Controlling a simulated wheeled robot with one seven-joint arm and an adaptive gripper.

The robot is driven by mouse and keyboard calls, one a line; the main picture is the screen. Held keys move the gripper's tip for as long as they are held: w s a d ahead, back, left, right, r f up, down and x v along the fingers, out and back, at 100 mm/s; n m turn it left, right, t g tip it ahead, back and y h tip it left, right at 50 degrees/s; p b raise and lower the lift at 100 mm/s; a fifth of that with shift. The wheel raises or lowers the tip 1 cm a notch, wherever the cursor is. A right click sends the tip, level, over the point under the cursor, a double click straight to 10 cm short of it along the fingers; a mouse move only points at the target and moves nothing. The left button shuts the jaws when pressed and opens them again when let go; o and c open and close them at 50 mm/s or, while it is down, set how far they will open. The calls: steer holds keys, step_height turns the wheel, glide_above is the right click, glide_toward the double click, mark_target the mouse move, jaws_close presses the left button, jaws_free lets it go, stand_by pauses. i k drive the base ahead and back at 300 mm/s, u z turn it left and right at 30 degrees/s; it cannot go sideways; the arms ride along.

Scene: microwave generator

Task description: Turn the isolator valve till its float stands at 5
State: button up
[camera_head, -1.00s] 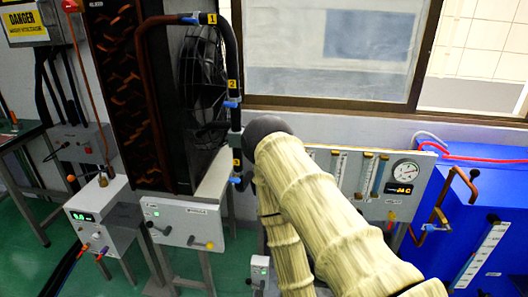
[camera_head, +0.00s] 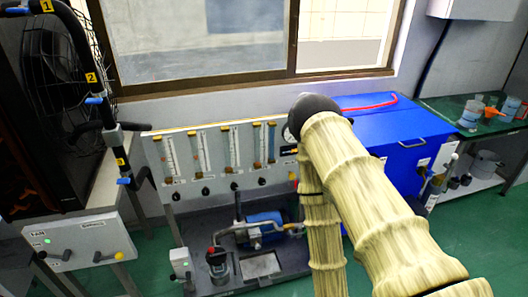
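A light panel (camera_head: 216,168) with several upright flow tubes stands below the window. One clear tube with a scale (camera_head: 171,156) is at its left end. Dark knobs (camera_head: 205,190) sit in a row under the tubes. I cannot tell which knob is the isolator valve, and the floats and scale numbers are too small to read. My gripper is not in view.
A blue pump (camera_head: 265,226) and pipes stand on a dark base before the panel. A blue tank (camera_head: 385,135) is to the right, with a green bench (camera_head: 455,105) beyond. A fan box (camera_head: 85,240) stands left, beneath pipes with numbered yellow tags.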

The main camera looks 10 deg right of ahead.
mark_target(206, 191)
steer(key=z, duration=2.2)
steer(key=k, duration=0.95)
steer(key=u, duration=2.2)
steer(key=i, duration=0.95)
